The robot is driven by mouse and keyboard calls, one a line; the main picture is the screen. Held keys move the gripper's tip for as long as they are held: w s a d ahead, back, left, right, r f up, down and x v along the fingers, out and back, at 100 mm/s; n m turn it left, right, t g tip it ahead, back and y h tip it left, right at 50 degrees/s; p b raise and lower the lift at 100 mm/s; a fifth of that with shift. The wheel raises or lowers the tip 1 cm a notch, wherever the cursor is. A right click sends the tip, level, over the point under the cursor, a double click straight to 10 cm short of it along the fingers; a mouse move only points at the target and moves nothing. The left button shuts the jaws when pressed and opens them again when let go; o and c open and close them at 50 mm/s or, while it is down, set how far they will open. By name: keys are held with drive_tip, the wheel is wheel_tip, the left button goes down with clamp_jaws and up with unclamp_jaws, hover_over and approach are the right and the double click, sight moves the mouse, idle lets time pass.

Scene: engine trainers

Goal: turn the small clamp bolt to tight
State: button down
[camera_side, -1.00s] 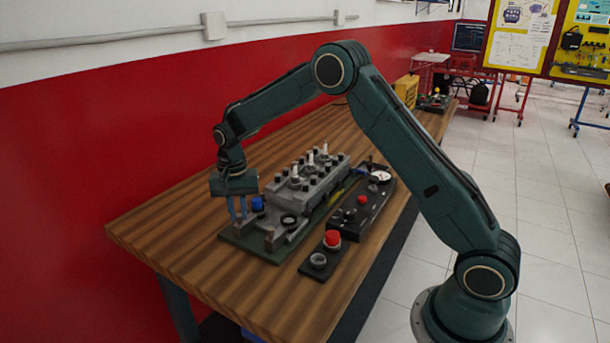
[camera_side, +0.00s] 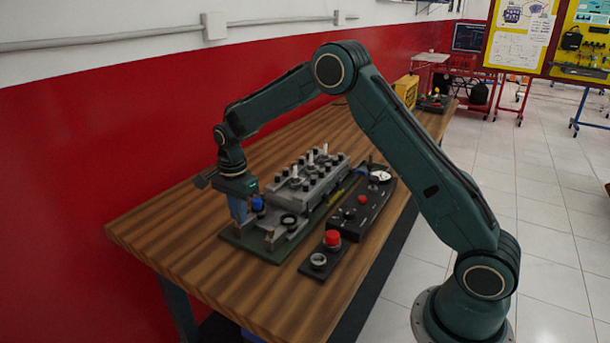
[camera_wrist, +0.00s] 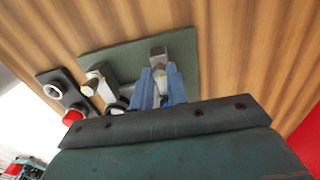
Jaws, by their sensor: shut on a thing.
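My gripper (camera_side: 240,216) points down at the near left end of the green baseplate (camera_side: 266,252). In the wrist view, its two blue fingers (camera_wrist: 159,71) are close together, shut on a small part between them, at the place of the small clamp bolt. The fingers hide most of that bolt, so its turned position cannot be read. A grey clamp block (camera_wrist: 158,52) shows just past the fingertips. In the side view, one finger largely covers the other.
The grey engine block (camera_side: 312,182) with several upright studs stands just behind the gripper. A blue cap (camera_side: 257,203) is close beside the fingers. A black panel with a red button (camera_side: 332,238) lies to the right. The table's left part is clear.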

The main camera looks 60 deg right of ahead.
idle(0.4)
drive_tip(key=c, duration=1.4)
unclamp_jaws()
drive_tip(key=shift+r, duration=0.1)
wheel_tip(320, 180, up, 14)
drive_tip(key=shift+f, duration=0.15)
